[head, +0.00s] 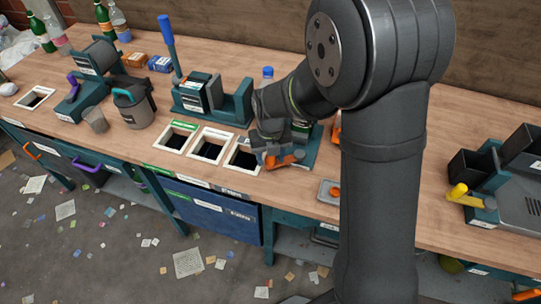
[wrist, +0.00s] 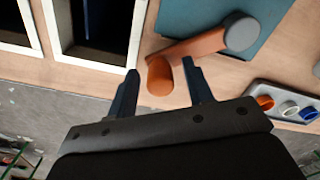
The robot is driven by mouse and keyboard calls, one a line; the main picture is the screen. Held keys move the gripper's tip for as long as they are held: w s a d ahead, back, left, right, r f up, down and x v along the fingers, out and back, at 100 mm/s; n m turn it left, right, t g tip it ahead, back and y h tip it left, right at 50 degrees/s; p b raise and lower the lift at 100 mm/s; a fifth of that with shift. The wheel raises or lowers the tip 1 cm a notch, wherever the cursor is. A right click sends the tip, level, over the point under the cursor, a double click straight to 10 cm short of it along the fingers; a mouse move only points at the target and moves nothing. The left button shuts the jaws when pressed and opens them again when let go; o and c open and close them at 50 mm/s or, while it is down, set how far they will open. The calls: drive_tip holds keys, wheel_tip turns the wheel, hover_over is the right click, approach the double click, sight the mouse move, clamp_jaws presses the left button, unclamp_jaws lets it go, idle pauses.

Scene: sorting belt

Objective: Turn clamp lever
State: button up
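The clamp lever (wrist: 192,46) is an orange bar with a round grey pivot cap (wrist: 241,34), on a teal base plate (wrist: 188,17) in the wrist view. An orange cylindrical handle (wrist: 160,78) stands at the lever's left end. My gripper (wrist: 160,68) is open, with one dark finger on each side of the handle and a visible gap on both sides. In the head view the orange lever (head: 284,160) is partly hidden by my gripper (head: 272,153), and my arm covers much of the clamp fixture.
White-framed square openings (head: 243,156) lie just left of the lever. A small grey tray (head: 330,191) with an orange ring sits to the right, near the bench edge. A teal fixture with a blue lever (head: 168,40) and a grey jug (head: 133,108) stand further left.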

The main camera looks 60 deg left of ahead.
wheel_tip(320, 180, up, 17)
drive_tip(key=shift+r, duration=0.2)
idle(0.3)
drive_tip(key=shift+c, duration=0.5)
